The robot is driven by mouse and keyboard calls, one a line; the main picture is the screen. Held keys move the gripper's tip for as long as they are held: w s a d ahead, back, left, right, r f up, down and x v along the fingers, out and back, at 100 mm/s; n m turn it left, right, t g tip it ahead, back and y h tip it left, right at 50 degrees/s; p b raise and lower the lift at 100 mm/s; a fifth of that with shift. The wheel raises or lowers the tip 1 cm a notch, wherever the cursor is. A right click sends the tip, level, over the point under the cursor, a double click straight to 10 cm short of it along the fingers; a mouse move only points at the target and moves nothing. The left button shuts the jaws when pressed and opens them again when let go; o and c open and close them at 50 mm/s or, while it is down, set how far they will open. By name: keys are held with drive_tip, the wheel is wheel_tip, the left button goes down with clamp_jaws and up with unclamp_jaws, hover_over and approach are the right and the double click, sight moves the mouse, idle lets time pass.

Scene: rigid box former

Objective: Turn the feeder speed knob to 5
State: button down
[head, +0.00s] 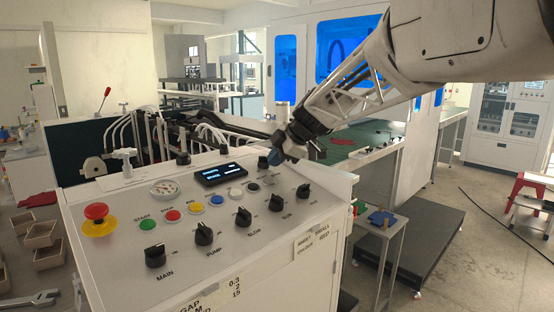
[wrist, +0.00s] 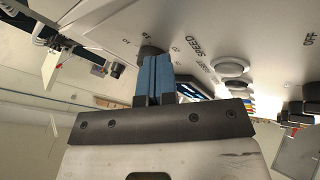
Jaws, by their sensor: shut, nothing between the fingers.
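The control panel (head: 200,215) has a sloped light face with knobs, buttons and a small display. My gripper (head: 275,157) is at the panel's upper right edge, its blue fingers low beside the face. In the wrist view the fingers (wrist: 153,80) are shut with nothing between them. A dark round knob (wrist: 150,50) shows just beyond the fingertips, with small marks around it and the word SPEED printed near. The fingers cover most of this knob, so its setting cannot be read. I cannot tell whether they touch it.
A row of black knobs, including the MAIN knob (head: 155,256), runs along the panel's lower part. A red mushroom button (head: 96,212) is at the left. Coloured buttons and the display (head: 221,174) sit mid-panel.

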drive_tip(key=shift+w+d+n+g, duration=0.15)
drive_tip(key=shift+n+g, duration=0.1)
drive_tip(key=shift+n, duration=0.25)
drive_tip(key=shift+w+a+n+g, duration=0.1)
drive_tip(key=shift+n+g, duration=0.15)
drive_tip(key=shift+n, duration=0.25)
drive_tip(key=shift+w+d+r, duration=0.1)
drive_tip(key=shift+w, duration=0.3)
idle(0.5)
drive_tip(key=shift+w, duration=0.1)
drive_tip(key=shift+w+n+g, duration=0.2)
drive_tip(key=shift+n+g, duration=0.2)
drive_tip(key=shift+n, duration=0.4)
drive_tip(key=shift+w+r, duration=0.1)
drive_tip(key=shift+w+a, duration=0.2)
drive_tip(key=shift+w, duration=0.2)
drive_tip(key=shift+w+a+r, duration=0.1)
drive_tip(key=shift+w, duration=0.05)
drive_tip(key=shift+w+a, duration=0.4)
